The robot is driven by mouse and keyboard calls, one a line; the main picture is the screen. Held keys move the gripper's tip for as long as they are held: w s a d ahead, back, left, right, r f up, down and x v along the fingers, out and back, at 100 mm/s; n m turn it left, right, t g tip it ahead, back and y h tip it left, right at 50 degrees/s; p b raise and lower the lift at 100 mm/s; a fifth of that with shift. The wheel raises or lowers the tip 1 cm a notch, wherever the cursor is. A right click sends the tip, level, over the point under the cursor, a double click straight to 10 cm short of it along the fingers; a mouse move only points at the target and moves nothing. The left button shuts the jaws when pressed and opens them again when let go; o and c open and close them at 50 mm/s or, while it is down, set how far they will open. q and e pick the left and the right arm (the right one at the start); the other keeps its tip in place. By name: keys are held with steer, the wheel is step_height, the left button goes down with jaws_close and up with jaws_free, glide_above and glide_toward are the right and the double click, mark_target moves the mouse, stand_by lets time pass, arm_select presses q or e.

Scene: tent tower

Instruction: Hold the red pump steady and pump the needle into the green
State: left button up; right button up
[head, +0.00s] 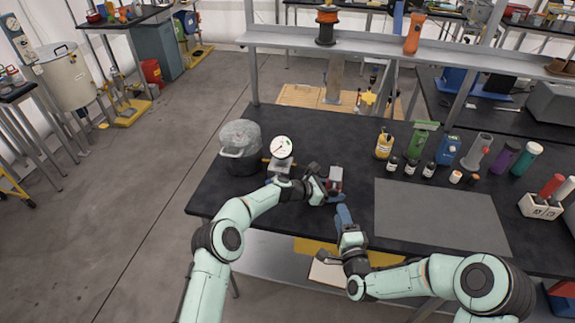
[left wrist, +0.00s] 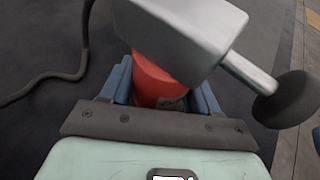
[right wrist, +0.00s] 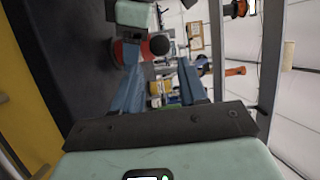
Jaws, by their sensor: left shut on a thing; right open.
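The red pump (head: 336,187) stands on the black bench, with a grey metal head (left wrist: 185,30). My left gripper (head: 326,194) is shut on the pump's red body (left wrist: 155,82). A lever with a dark round knob (left wrist: 285,100) sticks out of the head. My right gripper (head: 343,213) is open and empty, just in front of the pump at the bench's front edge. In the right wrist view the knob (right wrist: 159,44) lies beyond and between its open fingers (right wrist: 158,92), apart from them. The white round gauge (head: 281,147) stands left of the pump; its needle position is too small to read.
A dark pot with a clear bag (head: 240,160) stands left of the gauge. A grey mat (head: 435,215) lies to the right, clear. Several bottles (head: 420,140) stand behind it. A dark hose (left wrist: 75,60) runs from the pump's side. A shelf (head: 350,42) spans the back.

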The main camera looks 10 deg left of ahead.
steer(key=c, duration=0.4)
steer(key=shift+s+a, duration=0.2)
steer(key=shift+a, duration=0.05)
jaws_close()
steer(key=s+a+m+t+h, duration=0.1)
steer(key=s+a+m+h, duration=0.2)
steer(key=s+h, duration=0.3)
steer(key=s+m, duration=0.1)
steer(key=s, duration=0.1)
steer(key=shift+s, duration=0.3)
steer(key=shift+r, duration=0.1)
